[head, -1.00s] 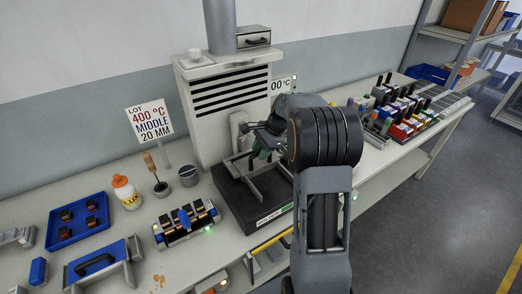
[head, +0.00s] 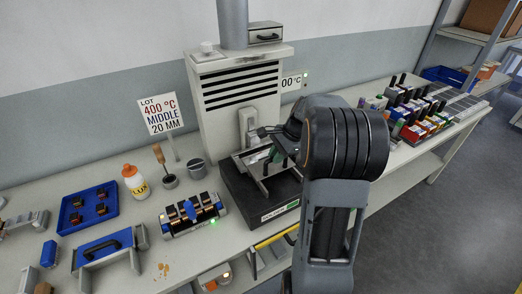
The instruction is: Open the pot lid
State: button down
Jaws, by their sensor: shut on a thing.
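The pot (head: 262,212) is a dark block on the bench in front of the white vented hood, with a lit label on its front. Pale metal bars and plates show on its top; I cannot make out the lid's exact edge or how far open it is. I cannot tell if this piece is the lid's handle. My own arm hides the pot's right side and part of the gripper.
The white hood (head: 238,93) stands behind the pot. A cable fixture (head: 193,214), a grey cup (head: 196,169), a glue bottle (head: 135,182) and a blue tray (head: 88,211) lie to the left. Several coloured bins (head: 428,118) stand to the right.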

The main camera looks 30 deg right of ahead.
jog(key=s, duration=0.3)
jog(key=shift+s+d, duration=0.1)
jog(key=shift+s, duration=0.3)
jog(key=c, duration=1.1)
grip_release()
jog(key=v, duration=1.4)
